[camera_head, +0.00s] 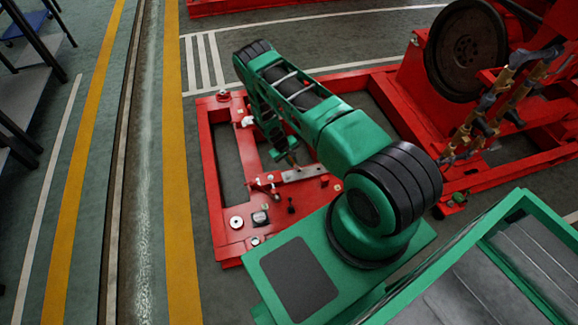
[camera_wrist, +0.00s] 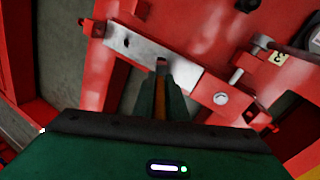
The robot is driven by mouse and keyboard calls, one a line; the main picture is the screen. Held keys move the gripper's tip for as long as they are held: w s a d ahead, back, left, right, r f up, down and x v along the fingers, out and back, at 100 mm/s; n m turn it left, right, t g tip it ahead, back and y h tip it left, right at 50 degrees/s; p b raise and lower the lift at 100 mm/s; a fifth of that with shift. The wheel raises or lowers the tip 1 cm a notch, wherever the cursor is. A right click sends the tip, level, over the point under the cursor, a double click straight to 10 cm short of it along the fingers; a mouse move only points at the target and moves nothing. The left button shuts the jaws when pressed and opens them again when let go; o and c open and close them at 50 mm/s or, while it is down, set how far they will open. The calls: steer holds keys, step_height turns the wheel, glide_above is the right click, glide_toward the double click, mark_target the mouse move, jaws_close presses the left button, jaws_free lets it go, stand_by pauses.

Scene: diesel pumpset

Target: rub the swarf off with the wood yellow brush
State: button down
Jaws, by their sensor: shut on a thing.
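My gripper (camera_head: 291,160) points down over the red frame (camera_head: 226,190), close to a bare metal plate (camera_head: 305,173). In the wrist view, my green fingers (camera_wrist: 160,92) are shut on a narrow brown-orange piece, which looks like the brush's handle (camera_wrist: 160,104). Its bristles are hidden or too small to make out. The end of the held thing overlaps the metal plate (camera_wrist: 188,75) in this view; I cannot tell whether it touches. I cannot make out swarf for certain. A small dark mark shows on the plate's left end.
Bolts and small fittings stand on the red frame, including a round washer (camera_head: 236,222) and a knob (camera_head: 260,217). A large dark flywheel (camera_head: 466,50) and red engine stand at the right. A green-rimmed tray (camera_head: 480,230) is at the lower right.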

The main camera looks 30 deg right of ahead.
steer(key=shift+r, duration=2.15)
steer(key=shift+a, duration=0.1)
steer(key=w+a, duration=0.3)
steer(key=a, duration=0.8)
steer(key=shift+a, duration=0.15)
steer(key=shift+w, duration=0.1)
